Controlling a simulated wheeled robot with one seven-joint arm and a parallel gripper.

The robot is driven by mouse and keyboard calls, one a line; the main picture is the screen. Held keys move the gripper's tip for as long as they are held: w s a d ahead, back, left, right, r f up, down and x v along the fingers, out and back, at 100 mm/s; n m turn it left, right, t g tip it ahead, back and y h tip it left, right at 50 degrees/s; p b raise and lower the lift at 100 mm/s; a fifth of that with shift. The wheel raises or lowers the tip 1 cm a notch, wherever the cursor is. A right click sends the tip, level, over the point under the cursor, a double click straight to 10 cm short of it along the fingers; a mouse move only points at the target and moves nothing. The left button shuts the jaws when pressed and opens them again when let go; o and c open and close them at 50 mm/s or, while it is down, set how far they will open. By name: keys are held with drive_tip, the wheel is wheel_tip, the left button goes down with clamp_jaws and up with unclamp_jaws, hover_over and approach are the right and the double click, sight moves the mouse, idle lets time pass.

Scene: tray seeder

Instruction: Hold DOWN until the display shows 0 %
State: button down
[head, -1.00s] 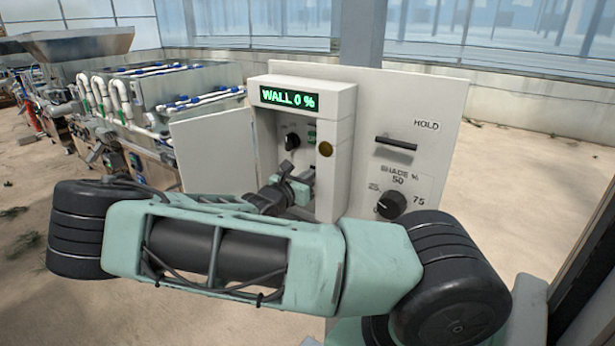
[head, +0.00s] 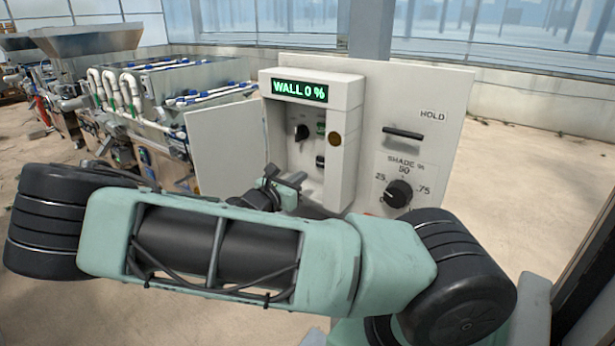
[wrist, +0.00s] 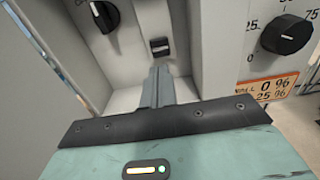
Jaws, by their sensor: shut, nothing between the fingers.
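The display (head: 300,91) on top of the control box reads "WALL 0 %" in green. Inside the box, a small black button (head: 320,161) sits below a green one (head: 320,128); their labels are too small to read, so I cannot tell by label which is DOWN. The black button also shows in the wrist view (wrist: 160,46). My gripper (head: 299,179) is shut and empty, in front of the box and lower left of the black button. In the wrist view its fingertips (wrist: 160,71) lie just below that button in the picture, and appear apart from it.
A black rotary knob (head: 301,132) is left of the buttons. The open box door (head: 226,150) stands to the left. On the panel at right are a HOLD slot or handle (head: 403,133) and a SHADE % dial (head: 398,193). A seeder machine (head: 150,85) stands behind left.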

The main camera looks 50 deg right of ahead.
drive_tip(key=shift+s+a+b, duration=0.15)
drive_tip(key=shift+a+b, duration=0.4)
drive_tip(key=shift+a, duration=2)
